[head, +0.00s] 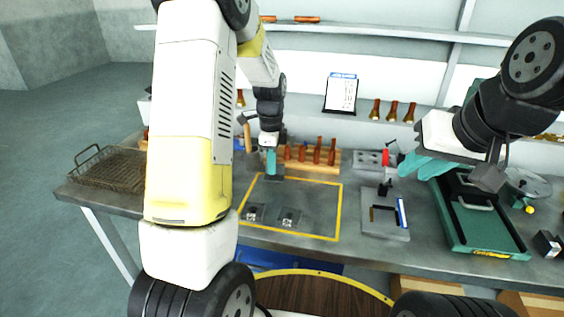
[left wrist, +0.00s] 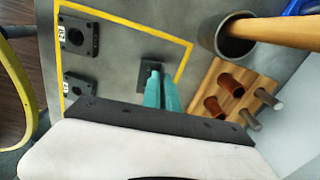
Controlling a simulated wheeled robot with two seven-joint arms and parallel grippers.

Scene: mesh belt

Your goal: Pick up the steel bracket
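Three small dark grey metal pieces are within the yellow-taped area of the bench. Two have pale labels: one nearer the left (head: 253,211) and one beside it (head: 290,217); both also show at the upper left of the left wrist view. The third, a dark square plate (left wrist: 148,76), is at the tips of my left gripper (left wrist: 160,92) and is partly hidden by its teal fingers. I cannot tell which piece is the steel bracket. My left gripper (head: 271,163) points down, fingers close together; any grip is unclear. My right gripper (head: 416,167) is above the bench at right, apart from these pieces.
A wooden rack (head: 312,160) with brown cylinders stands just behind the taped area, beside a grey cup (left wrist: 224,38) with a wooden handle. A wire basket (head: 110,170) is at left. A grey fixture (head: 385,227) and an open green case (head: 475,230) are at right.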

